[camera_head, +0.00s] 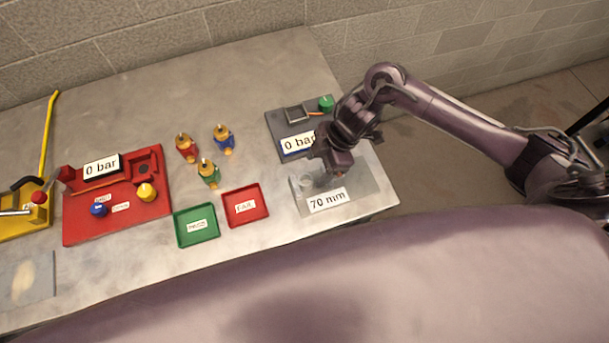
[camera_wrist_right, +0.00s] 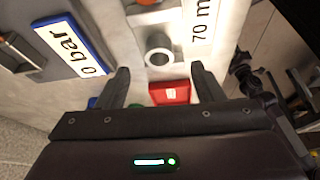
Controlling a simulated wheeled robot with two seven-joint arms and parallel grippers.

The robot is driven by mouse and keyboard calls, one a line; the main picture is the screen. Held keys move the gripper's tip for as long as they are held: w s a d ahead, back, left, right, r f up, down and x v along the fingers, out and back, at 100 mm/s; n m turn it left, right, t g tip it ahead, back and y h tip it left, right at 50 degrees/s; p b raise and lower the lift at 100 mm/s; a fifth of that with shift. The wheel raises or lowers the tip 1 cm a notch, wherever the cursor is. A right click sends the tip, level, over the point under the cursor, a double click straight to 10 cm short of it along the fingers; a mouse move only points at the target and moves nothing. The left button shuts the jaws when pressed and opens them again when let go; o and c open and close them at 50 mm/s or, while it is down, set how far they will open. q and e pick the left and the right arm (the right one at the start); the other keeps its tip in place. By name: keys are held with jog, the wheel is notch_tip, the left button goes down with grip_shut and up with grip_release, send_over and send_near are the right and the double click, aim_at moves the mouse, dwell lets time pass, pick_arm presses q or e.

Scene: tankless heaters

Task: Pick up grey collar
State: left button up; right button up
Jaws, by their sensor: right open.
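The grey collar (camera_wrist_right: 159,50) is a short hollow ring on the pale grey plate, seen in the right wrist view just beyond the fingertips and roughly centred between them. In the head view a pale round shape (camera_head: 306,182) on the plate (camera_head: 363,183) with the "70 mm" label appears to be the collar. My right gripper (camera_wrist_right: 160,70) is open and empty, its two fingers spread, with a gap between them and the collar. In the head view my right gripper (camera_head: 338,174) hangs over the plate and hides part of it. My left gripper is not in view.
A dark "0 bar" device (camera_head: 286,122) stands behind the plate. A red tray (camera_head: 245,206) and a green tray (camera_head: 197,226) lie to the left, with several coloured fittings (camera_head: 209,173) behind them. A red "0 bar" station (camera_head: 117,212) stands further left. The table's back is clear.

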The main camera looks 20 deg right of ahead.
aim_at(305, 179)
jog(key=p+x, duration=0.2)
jog(key=x, duration=0.1)
jog(key=shift+a, duration=0.5)
jog(key=shift+x, duration=1.2)
jog(key=shift+w+d, duration=0.1)
jog(key=shift+d, duration=0.05)
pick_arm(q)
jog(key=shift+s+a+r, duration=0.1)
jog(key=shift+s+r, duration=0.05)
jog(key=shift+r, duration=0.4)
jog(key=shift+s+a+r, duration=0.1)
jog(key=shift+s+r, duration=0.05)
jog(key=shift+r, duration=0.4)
pick_arm(e)
jog(key=c, duration=1.2)
jog(key=shift+o, duration=0.2)
